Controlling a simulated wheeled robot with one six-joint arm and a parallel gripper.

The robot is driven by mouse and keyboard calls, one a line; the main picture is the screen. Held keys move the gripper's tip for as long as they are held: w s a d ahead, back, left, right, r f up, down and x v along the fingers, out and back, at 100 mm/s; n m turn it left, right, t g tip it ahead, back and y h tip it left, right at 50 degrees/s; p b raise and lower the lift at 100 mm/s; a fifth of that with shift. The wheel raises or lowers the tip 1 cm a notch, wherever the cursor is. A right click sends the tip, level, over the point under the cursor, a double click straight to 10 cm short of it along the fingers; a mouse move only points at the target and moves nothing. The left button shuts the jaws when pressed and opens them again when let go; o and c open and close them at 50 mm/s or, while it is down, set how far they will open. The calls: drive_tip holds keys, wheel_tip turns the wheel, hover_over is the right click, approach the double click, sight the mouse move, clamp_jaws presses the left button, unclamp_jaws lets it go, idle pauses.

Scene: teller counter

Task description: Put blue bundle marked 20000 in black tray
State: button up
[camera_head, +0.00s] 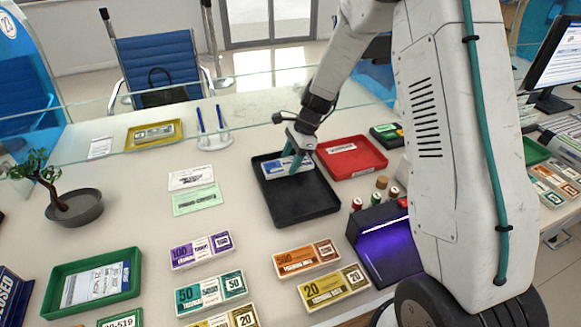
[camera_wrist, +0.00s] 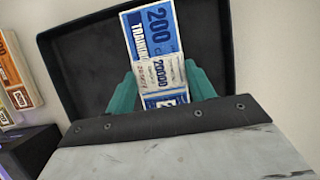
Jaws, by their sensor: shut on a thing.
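The blue bundle marked 20000 (camera_wrist: 157,52) is between the teal fingers of my gripper (camera_wrist: 163,88) in the wrist view. My gripper is shut on it. In the head view the blue bundle (camera_head: 272,169) is over the far left part of the black tray (camera_head: 305,209), with my gripper (camera_head: 291,163) at its right end. The black tray (camera_wrist: 88,66) also fills the background of the wrist view, behind the bundle. I cannot tell whether the bundle touches the tray floor. The rest of the tray is empty.
A red tray (camera_head: 352,152) stands right of the black tray. A dark device with a purple light (camera_head: 385,240) is at the lower right. Orange (camera_head: 307,259) and purple (camera_head: 202,250) bundles lie in front. A glass screen (camera_head: 250,88) crosses behind.

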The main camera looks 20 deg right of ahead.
drive_tip(key=shift+f, duration=1.5)
drive_tip(key=o, duration=1.1)
drive_tip(key=shift+f, duration=0.15)
